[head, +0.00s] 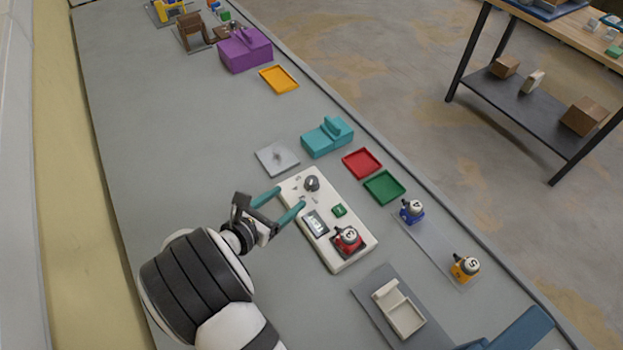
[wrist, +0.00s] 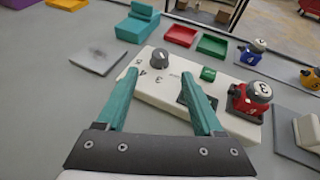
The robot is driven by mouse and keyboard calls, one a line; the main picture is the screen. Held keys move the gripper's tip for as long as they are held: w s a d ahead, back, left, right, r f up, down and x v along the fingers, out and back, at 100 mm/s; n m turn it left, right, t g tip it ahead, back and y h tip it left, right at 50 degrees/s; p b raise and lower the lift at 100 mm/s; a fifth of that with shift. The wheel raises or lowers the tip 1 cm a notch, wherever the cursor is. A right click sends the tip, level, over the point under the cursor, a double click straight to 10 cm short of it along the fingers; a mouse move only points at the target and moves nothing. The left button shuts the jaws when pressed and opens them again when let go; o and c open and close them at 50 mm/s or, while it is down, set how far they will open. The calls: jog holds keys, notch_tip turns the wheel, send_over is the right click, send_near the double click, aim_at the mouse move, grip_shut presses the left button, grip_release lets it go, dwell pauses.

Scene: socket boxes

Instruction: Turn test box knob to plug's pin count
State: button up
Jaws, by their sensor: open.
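The white test box (head: 345,262) lies on the grey bench. Its dark grey knob (head: 312,183) stands at the far end, with printed numbers around it; the knob (wrist: 160,57) is also clear in the wrist view. Its exact pointer setting is hard to read. A green button (head: 339,210) and a display (head: 315,223) lie between. My gripper (head: 290,199) is open and empty, its teal fingers above the box's edge, short of the knob.
A blue plug (head: 411,211) and a yellow plug (head: 465,267) stand to the right. Red (head: 362,163) and green (head: 384,187) trays, a teal block (head: 327,137) and a grey plate (head: 277,158) lie beyond the box. The bench's far left is clear.

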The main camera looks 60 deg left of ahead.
aim_at(310, 182)
jog(key=x, duration=1.1)
jog(key=shift+w, duration=0.15)
jog(key=shift+a, duration=0.1)
grip_shut()
